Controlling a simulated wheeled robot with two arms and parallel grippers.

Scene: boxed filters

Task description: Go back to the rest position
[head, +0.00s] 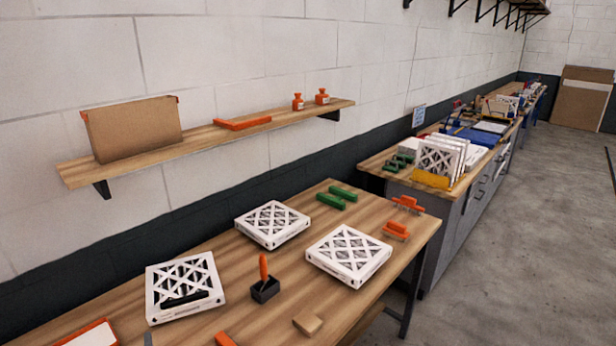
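Neither of my grippers shows in the head view. Three white boxed filters with lattice faces lie on the wooden workbench (215,262). One filter (273,224) is at the back, one (348,255) is at the right, and one (186,286) is at the left with a dark bar-shaped item (185,299) across its front part.
A small dark box with an orange-handled tool (264,282) stands between the filters. A wooden block (308,324), green pieces (338,196) and orange clamps (397,229) lie around. A wall shelf (215,134) holds a cardboard box (133,128). Open floor (530,220) lies at right.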

